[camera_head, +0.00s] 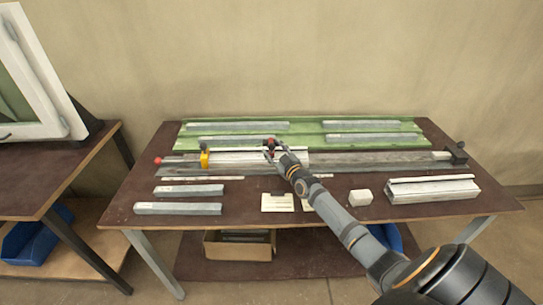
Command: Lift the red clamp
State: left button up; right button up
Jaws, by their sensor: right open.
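My right gripper (269,150) reaches in from the lower right, over the middle of the long profile on the bench. Its jaws are open. A small dark red part (270,140) shows right at its fingertips and looks like the red clamp, partly hidden by the gripper. I cannot tell whether the fingers touch it. A yellow clamp piece (204,158) sits on the long grey rail (370,158) to the left. A red knob (158,160) shows at the rail's left end and a black end block (457,153) at its right end. My left gripper is not in view.
Grey profiles lie on the green mat (300,131) behind and on the front left of the brown bench (250,187). A white block (360,197) and a wide profile (432,190) lie at front right. A cardboard box (240,246) stands below. A window frame (38,75) stands left.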

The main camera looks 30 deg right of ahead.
jog(key=shift+w+b, duration=0.35)
jog(key=shift+w, duration=0.4)
jog(key=shift+r, duration=0.1)
grip_shut()
jog(key=shift+w, duration=0.1)
